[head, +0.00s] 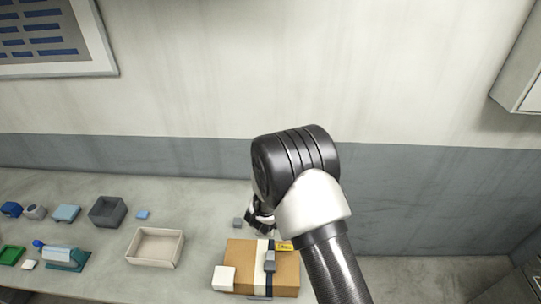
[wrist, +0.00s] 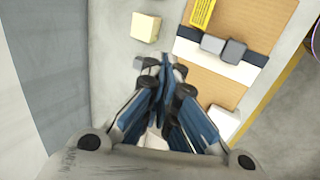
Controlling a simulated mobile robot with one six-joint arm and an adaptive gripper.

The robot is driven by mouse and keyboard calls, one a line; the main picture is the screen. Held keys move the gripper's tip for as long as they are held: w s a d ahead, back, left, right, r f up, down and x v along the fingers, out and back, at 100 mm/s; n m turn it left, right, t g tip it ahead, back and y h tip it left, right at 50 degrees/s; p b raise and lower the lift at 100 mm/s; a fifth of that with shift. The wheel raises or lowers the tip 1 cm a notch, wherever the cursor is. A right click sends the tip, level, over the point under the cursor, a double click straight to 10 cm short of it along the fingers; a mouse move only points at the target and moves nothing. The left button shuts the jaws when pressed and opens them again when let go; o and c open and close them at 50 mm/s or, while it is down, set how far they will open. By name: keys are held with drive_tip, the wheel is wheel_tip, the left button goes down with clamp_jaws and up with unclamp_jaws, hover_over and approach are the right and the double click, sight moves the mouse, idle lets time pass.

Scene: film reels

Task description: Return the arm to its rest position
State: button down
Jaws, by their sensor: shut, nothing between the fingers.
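My gripper (wrist: 163,68) is shut with its blue-padded fingers together and nothing between them. In the head view my gripper (head: 262,222) hangs beneath my bent arm, just behind a brown cardboard box (head: 235,252), and is partly hidden by the arm. In the wrist view the box (wrist: 272,15) lies right of the fingertips, with a white and dark band (wrist: 187,48) across it. A yellow label (wrist: 202,12) and small grey blocks (wrist: 233,52) show on it. My gripper looks apart from the box.
A white block (head: 223,278) is at the box's front left corner. A small grey cube (head: 237,222) lies near my gripper. An empty beige tray (head: 134,258), a dark grey bin (head: 96,212) and a green tray (head: 10,256) stand left. The wall is behind the bench.

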wheel_tip(320, 180, up, 6)
drive_tip(key=m+y+b, duration=0.2)
drive_tip(key=m+b, duration=0.1)
drive_tip(key=b, duration=0.5)
drive_tip(key=s+d+r+m+y+b, duration=0.1)
drive_tip(key=s+d+r+m+b, duration=0.4)
drive_tip(key=s+b, duration=0.5)
drive_tip(key=s+d+f+m+h+b, duration=0.1)
drive_tip(key=s+d+f+m+b, duration=0.1)
drive_tip(key=s, duration=0.5)
drive_tip(key=s+d+f+m+h+b, duration=0.1)
drive_tip(key=s+d+f+m+b, duration=0.2)
drive_tip(key=s+b, duration=0.4)
drive_tip(key=s+d+f+m+g+b, duration=0.1)
drive_tip(key=s+d+m+b, duration=0.3)
drive_tip(key=s, duration=0.5)
drive_tip(key=shift+d+f+m+h+b, duration=0.35)
drive_tip(key=shift+d+f+b, duration=0.3)
drive_tip(key=shift+d, duration=0.6)
drive_tip(key=shift+w, duration=0.1)
